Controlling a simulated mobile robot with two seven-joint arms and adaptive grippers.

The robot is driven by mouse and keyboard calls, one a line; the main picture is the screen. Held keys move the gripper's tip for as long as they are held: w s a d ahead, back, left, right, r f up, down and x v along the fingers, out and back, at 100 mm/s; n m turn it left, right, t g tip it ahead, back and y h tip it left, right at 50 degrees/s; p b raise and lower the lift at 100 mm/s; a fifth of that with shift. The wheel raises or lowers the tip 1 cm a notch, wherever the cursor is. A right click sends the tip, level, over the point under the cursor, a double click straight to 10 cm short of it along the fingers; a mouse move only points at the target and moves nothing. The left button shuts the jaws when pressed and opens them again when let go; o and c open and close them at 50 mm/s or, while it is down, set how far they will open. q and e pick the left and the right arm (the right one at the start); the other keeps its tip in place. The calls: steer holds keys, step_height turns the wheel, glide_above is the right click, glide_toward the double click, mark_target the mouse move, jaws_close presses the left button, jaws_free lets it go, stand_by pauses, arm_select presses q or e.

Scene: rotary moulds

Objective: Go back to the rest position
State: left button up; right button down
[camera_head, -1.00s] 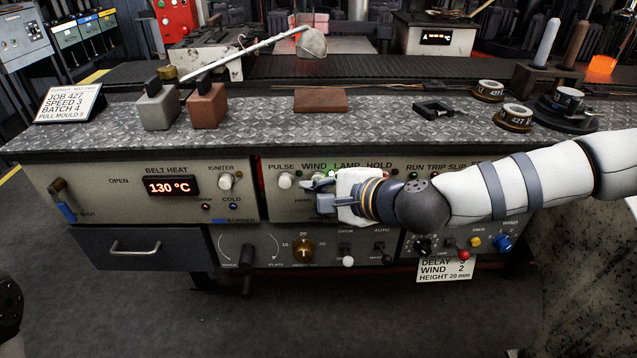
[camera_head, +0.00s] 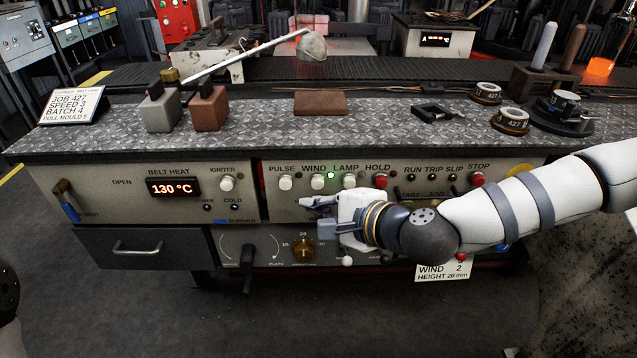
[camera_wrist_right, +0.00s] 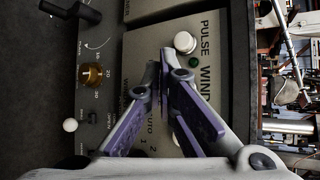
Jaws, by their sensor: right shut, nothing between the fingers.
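My right gripper (camera_head: 312,206) is in front of the bench's control panel, just below the row of white buttons. Its fingers are shut with nothing between them. In the right wrist view the purple-grey fingertips (camera_wrist_right: 162,72) meet in front of the panel, near the PULSE button (camera_wrist_right: 185,42). Whether they touch the panel I cannot tell. My left gripper is not in view.
The brass dial (camera_head: 302,249) and a black lever (camera_head: 247,265) stick out of the lower panel close to my right gripper. A drawer (camera_head: 136,248) is at lower left. The workbench top (camera_head: 250,130) carries blocks and round moulds (camera_head: 510,121). Open floor lies in front.

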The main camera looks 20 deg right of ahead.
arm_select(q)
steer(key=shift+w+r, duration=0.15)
arm_select(e)
steer(key=shift+s+a, duration=0.25)
steer(key=shift+s, duration=0.5)
steer(key=s+a+f+n+g, duration=0.35)
steer(key=s+f, duration=0.45)
steer(key=s, duration=0.3)
steer(key=s+a+f+n+g, duration=0.3)
steer(key=s+f+n+g, duration=0.2)
steer(key=s+f, duration=0.45)
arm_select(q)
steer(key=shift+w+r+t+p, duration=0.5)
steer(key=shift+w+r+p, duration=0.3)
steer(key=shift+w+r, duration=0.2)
arm_select(e)
steer(key=s+d+f+n+g+h, duration=0.1)
steer(key=s+d+n+g+h, duration=0.1)
steer(key=s+d+n, duration=0.2)
steer(key=s+d+f+n+g+h, duration=0.2)
steer(key=s+d, duration=0.9)
steer(key=s, duration=0.6)
steer(key=shift+d+n+g+h, duration=0.15)
steer(key=shift+n+g+h, duration=0.45)
steer(key=shift+n+g, duration=0.35)
